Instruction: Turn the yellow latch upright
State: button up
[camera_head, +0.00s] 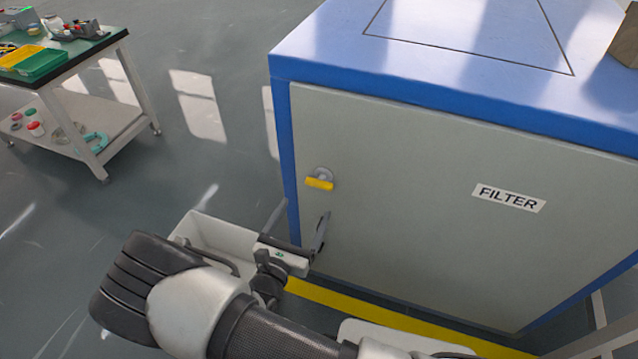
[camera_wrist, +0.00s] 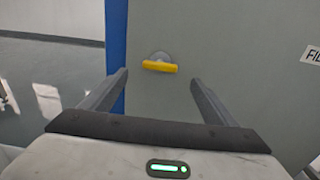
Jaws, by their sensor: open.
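The yellow latch (camera_head: 319,184) sits on a round grey mount near the left edge of the grey cabinet door (camera_head: 410,190). Its bar lies about horizontal, and it also shows in the wrist view (camera_wrist: 160,66), ahead of and between the fingers. My gripper (camera_head: 301,214) is open and empty, below the latch in the head view and apart from it. In the wrist view both fingers of my gripper (camera_wrist: 156,80) are spread wide, with the latch beyond their tips.
The blue-framed cabinet (camera_head: 284,150) carries a FILTER label (camera_head: 508,198) on its door. A white bin (camera_head: 215,235) stands on the floor beside my gripper. A workbench (camera_head: 110,38) with trays stands at the upper left. The floor between bench and cabinet is clear.

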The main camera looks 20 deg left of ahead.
aim_at(318, 185)
jog(key=w, duration=0.7)
jog(key=w+d, duration=0.1)
jog(key=w, duration=0.3)
jog(key=shift+w+b, duration=0.3)
jog(key=shift+b, duration=0.1)
jog(key=shift+c, duration=0.4)
jog(key=c, duration=1)
